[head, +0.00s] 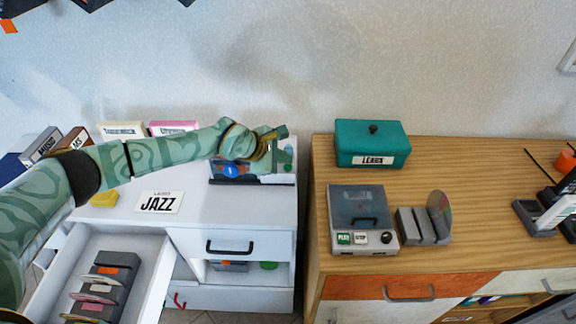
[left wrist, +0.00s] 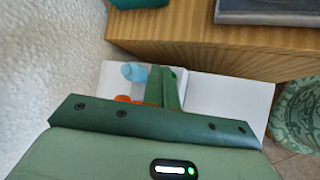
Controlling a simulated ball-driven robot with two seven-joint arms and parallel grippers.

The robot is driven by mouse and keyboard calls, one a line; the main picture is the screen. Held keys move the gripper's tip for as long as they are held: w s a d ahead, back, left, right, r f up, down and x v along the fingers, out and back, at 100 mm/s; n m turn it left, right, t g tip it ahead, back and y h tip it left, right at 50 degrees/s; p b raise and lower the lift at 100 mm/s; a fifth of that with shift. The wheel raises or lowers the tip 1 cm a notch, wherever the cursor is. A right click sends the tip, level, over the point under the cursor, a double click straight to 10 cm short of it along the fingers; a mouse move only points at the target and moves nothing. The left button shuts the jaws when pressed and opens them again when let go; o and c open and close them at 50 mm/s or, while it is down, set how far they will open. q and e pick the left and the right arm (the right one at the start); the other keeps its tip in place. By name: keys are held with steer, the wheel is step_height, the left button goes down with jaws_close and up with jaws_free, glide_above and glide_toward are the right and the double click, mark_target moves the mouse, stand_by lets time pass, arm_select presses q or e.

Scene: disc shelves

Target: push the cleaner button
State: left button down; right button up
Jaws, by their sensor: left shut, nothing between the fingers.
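A device that may be the cleaner (head: 228,180) sits at the back right of the white cabinet, with a dark base, a blue round mark and a grey-and-green part at its right. My left gripper (head: 280,132) is shut and empty, held over this device, its fingers pointing right. The hand hides part of the device, and I cannot make out a button on it. In the left wrist view the shut green fingers (left wrist: 165,88) show over a pale surface, with a light blue item (left wrist: 134,72) beside them. My right gripper is not in view.
The wooden cabinet holds a teal box (head: 372,146), a disc player (head: 361,222) and a grey disc rack (head: 424,226). On the white cabinet are a JAZZ label (head: 160,202) and a yellow block (head: 104,198). An open drawer (head: 150,262) holds discs.

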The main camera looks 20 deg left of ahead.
mark_target(285, 167)
arm_select(q)
steer(key=shift+s+f, duration=0.25)
steer(key=shift+f, duration=0.45)
steer(key=shift+w+r, duration=0.1)
steer(key=shift+r, duration=0.05)
steer(key=shift+w+r, duration=0.2)
steer(key=shift+r, duration=0.1)
steer(key=shift+w+r+p, duration=0.2)
steer(key=shift+r+p, duration=0.15)
steer(key=shift+r, duration=0.45)
steer(key=shift+f, duration=0.1)
steer(key=shift+r+p, duration=1.85)
steer(key=shift+r, duration=0.75)
steer(key=shift+f, duration=0.1)
